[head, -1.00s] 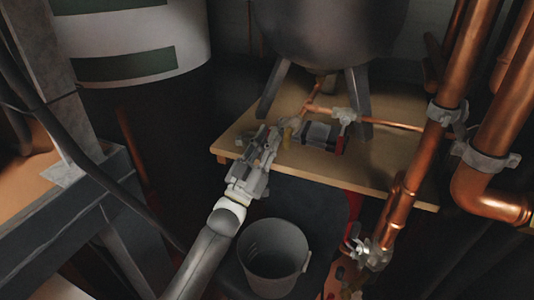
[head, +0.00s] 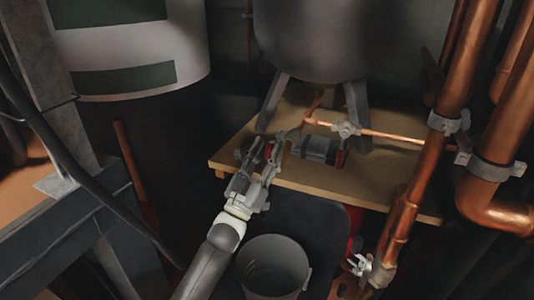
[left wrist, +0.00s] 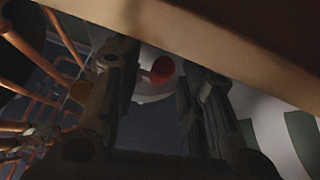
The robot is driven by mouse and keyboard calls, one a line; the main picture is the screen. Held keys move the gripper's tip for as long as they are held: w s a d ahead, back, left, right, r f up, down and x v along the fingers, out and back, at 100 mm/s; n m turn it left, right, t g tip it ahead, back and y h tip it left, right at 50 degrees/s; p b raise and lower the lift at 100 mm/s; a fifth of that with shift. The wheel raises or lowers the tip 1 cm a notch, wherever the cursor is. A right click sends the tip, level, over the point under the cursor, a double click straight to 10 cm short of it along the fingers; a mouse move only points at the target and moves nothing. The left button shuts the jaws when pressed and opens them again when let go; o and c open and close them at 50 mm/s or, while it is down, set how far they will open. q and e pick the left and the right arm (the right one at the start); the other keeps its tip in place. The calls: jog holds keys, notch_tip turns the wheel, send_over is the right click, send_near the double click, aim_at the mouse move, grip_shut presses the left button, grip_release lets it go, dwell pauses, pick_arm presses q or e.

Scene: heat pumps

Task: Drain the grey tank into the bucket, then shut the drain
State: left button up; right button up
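The grey tank (head: 318,40) stands on dark legs on a wooden shelf in the head view. A copper drain pipe (head: 316,108) comes down under it, with a grey fitting (head: 345,130) on a side branch. The grey bucket (head: 275,266) is below the shelf's front edge. My left gripper (head: 268,150) is at that front edge, above and left of the bucket, with its fingers apart. In the left wrist view a round red part (left wrist: 162,69) shows in the gap between the fingers (left wrist: 155,72); I cannot tell whether they touch it. My right gripper is not seen.
The wooden shelf (head: 390,190) overhangs the bucket's back. Thick copper pipes (head: 412,170) stand at right. A dark cylinder with a white band (head: 115,35) and a metal frame (head: 60,215) are at left. A grey and red object (head: 318,149) lies on the shelf.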

pick_arm(q)
jog(key=v, duration=1.2)
